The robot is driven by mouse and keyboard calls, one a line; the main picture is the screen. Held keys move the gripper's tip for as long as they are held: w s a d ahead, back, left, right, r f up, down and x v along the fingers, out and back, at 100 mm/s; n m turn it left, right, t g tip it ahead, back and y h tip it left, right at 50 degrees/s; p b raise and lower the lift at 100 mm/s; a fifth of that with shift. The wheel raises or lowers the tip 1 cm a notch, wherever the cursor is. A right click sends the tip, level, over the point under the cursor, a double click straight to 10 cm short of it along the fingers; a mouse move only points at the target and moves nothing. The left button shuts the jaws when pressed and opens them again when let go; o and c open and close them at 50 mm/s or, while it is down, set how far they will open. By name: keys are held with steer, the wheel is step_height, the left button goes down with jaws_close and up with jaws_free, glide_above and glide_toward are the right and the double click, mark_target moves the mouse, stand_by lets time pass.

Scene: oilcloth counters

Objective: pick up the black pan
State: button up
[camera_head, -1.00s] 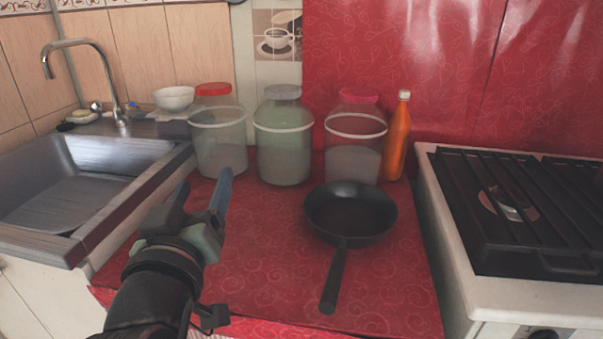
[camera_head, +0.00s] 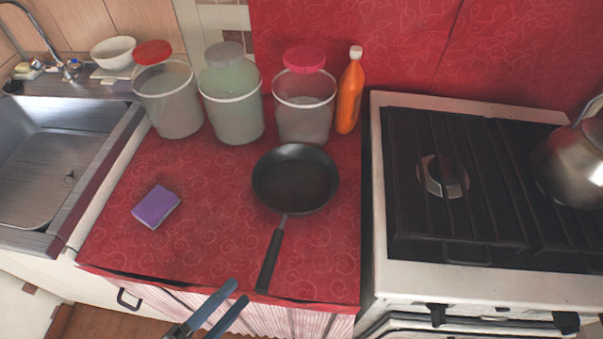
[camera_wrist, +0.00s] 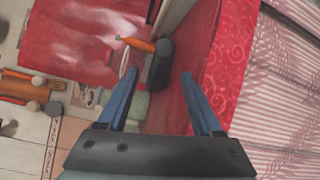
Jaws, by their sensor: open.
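The black pan (camera_head: 295,180) sits flat on the red oilcloth counter (camera_head: 215,215). Its dark handle (camera_head: 270,262) points toward the counter's front edge. My gripper (camera_head: 238,292) has two blue fingers, spread apart and empty. In the head view it is at the bottom, by the front edge, just left of and below the handle's end, not touching it. In the wrist view my gripper (camera_wrist: 160,74) is open, and a dark shape that looks like the pan (camera_wrist: 158,65) shows edge-on beyond the fingertips.
A purple sponge (camera_head: 156,207) lies left of the pan. Lidded jars (camera_head: 233,110) and an orange bottle (camera_head: 349,95) stand behind it. A stove (camera_head: 450,190) with a kettle (camera_head: 575,165) is right; a sink (camera_head: 50,150) is left. Counter around the handle is clear.

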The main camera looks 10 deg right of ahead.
mark_target(271, 251)
steer(key=p+x, duration=0.1)
steer(key=x, duration=1)
steer(key=shift+w+f, duration=0.15)
jaws_close()
stand_by(1.0)
